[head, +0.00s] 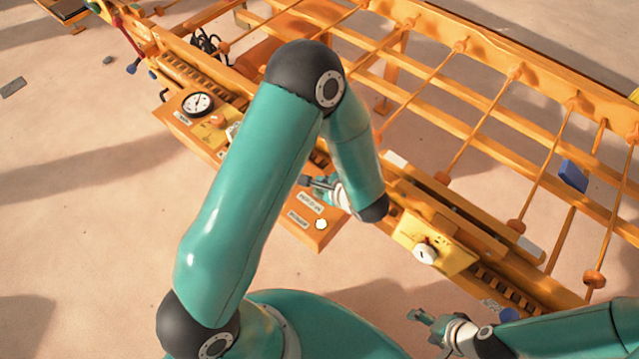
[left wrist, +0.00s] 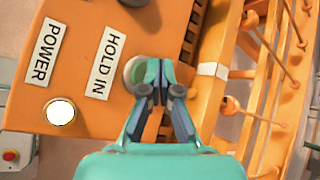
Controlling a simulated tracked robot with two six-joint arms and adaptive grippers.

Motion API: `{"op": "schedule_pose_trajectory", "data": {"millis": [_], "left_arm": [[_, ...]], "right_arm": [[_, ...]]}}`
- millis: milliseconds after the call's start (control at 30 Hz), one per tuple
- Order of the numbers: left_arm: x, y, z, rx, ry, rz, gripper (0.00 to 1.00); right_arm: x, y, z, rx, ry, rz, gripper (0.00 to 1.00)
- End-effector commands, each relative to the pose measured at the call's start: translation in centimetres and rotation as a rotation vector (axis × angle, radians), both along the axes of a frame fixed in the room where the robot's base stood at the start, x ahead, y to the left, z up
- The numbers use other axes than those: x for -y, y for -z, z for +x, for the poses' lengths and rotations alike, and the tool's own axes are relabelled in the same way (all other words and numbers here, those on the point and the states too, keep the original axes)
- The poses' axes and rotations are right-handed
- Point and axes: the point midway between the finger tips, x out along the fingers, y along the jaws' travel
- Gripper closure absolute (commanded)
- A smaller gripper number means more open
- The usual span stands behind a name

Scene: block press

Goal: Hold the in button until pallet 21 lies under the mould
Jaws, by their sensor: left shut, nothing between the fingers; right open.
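The in button (left wrist: 134,70) is a round green button beside the HOLD IN label (left wrist: 107,62) on an orange control box (left wrist: 85,125). My left gripper (left wrist: 153,68) is shut and empty, its tips over the right part of the button. I cannot tell whether they press it. In the head view my left gripper (head: 312,182) is at the box, partly behind my arm, and the button is hidden. My right gripper (head: 421,318) is open and empty at the lower right, away from the box. I cannot make out pallet 21 or the mould.
A pale POWER button (left wrist: 61,112) is near the POWER label (left wrist: 43,52). A gauge (head: 197,103) sits on another orange panel. A yellow panel with a white knob (head: 425,254) is to the right. An orange rail frame (head: 480,130) fills the back. Floor at left is mostly clear.

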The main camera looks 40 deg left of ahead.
Motion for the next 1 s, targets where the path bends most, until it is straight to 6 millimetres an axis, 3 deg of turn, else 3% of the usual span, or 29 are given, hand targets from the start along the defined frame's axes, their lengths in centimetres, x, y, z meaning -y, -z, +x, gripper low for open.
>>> {"op": "schedule_pose_trajectory", "data": {"millis": [533,1000], "left_arm": [[0.0,-1.0,0.0,0.001,0.001,0.0,1.0],[0.0,-5.3,0.0,0.002,0.001,0.0,1.0]], "right_arm": [[0.0,-0.4,0.0,0.0,0.0,0.0,0.3],[0.0,-2.5,0.0,0.0,0.0,0.0,0.3]]}}
